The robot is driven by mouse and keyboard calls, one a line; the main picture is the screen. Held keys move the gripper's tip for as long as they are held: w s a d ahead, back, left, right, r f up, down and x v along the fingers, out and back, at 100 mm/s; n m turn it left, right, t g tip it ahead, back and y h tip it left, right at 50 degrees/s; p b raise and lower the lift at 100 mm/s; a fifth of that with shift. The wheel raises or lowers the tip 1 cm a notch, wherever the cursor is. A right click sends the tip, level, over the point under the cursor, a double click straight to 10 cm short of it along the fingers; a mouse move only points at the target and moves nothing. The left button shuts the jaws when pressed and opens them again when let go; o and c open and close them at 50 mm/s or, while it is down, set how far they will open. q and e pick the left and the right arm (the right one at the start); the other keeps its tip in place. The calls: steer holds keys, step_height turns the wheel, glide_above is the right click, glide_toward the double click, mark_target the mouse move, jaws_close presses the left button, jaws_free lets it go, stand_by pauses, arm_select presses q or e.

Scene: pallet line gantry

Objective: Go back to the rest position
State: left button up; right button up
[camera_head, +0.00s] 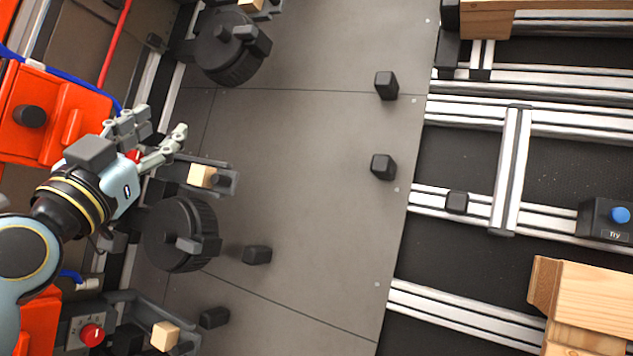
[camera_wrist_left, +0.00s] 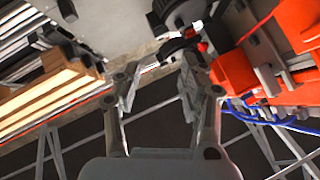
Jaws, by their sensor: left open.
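My left gripper (camera_head: 160,137) comes in from the left in the head view. Its fingers are spread apart with nothing between them. It is over the line's left side, in front of an orange-red machine housing (camera_head: 62,118) and close to a small wooden block (camera_head: 201,175) on a dark bracket. I cannot tell from the head view whether it touches the bracket. In the left wrist view the same gripper (camera_wrist_left: 158,82) shows two grey fingers apart and empty. My right gripper is in neither view.
Dark round wheels (camera_head: 180,234) and (camera_head: 228,48) stand along the left side. Black blocks (camera_head: 387,85) stand on the grey floor plate (camera_head: 310,130), which is otherwise mostly clear. Aluminium rails (camera_head: 511,170), a blue-button box (camera_head: 606,219) and wooden pallet timber (camera_head: 590,300) fill the right.

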arm_select(q)
steer(key=s+d+f+g, duration=0.1)
steer(key=s+f+g, duration=0.45)
steer(key=f, duration=0.45)
steer(key=s+f+g, duration=0.4)
steer(key=s+f, duration=0.3)
steer(key=f, duration=0.2)
steer(key=s+a+f+n+g+y, duration=0.25)
steer(key=s+f+g, duration=0.2)
steer(key=s, duration=0.45)
steer(key=s+a+f+n+g+y, duration=0.2)
steer(key=s+a+f+g, duration=0.25)
steer(key=s, duration=0.45)
step_height(320, 180, down, 31)
steer(key=s+a+b, duration=0.1)
steer(key=a+b, duration=0.1)
steer(key=b, duration=0.5)
steer(key=s+f+b, duration=0.4)
steer(key=s+f, duration=0.5)
steer(key=f, duration=0.4)
steer(key=s+a+f+g+b, duration=0.1)
steer(key=s+f+b, duration=0.2)
steer(key=s+f, duration=0.7)
step_height(320, 180, down, 3)
steer(key=shift+s+r+n+b, duration=0.15)
steer(key=shift+s+n+b, duration=0.1)
steer(key=shift+n+b, duration=0.1)
steer(key=shift+g, duration=0.35)
